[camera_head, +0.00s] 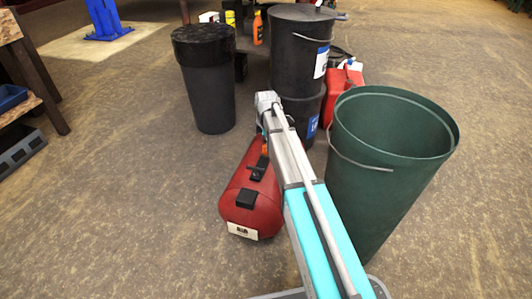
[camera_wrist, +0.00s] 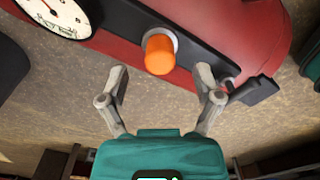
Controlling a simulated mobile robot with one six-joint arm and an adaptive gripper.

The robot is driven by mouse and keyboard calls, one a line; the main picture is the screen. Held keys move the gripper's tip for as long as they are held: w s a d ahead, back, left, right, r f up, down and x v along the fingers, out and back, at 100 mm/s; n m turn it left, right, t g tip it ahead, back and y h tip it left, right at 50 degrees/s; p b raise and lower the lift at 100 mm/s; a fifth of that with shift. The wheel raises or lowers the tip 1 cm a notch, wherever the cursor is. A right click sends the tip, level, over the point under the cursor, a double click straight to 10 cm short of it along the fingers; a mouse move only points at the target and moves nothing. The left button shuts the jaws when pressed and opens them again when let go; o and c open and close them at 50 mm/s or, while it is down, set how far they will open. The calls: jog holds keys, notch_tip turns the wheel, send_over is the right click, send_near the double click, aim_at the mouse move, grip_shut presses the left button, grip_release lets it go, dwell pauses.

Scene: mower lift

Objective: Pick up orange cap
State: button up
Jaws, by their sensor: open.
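The orange cap (camera_wrist: 159,54) sits on a pale collar on the dark strip of a red tank (camera_wrist: 232,32) in the wrist view. In the head view the red tank (camera_head: 252,187) lies on the floor, and a bit of orange shows beside my arm. My gripper (camera_wrist: 162,82) is open and empty in the wrist view. Its two fingers point toward the cap, with the cap ahead of the gap between them and apart from both fingertips. In the head view my arm reaches over the tank and hides part of it.
A round gauge (camera_wrist: 55,14) is left of the cap, and a black fitting (camera_wrist: 254,90) lies close to the right finger. A green bin (camera_head: 372,185) stands right of my arm. Black drums (camera_head: 300,55) and a black bin (camera_head: 208,95) stand behind.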

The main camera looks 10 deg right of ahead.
jog(key=shift+f+b, duration=1.2)
jog(key=shift+f, duration=0.3)
jog(key=c, duration=0.9)
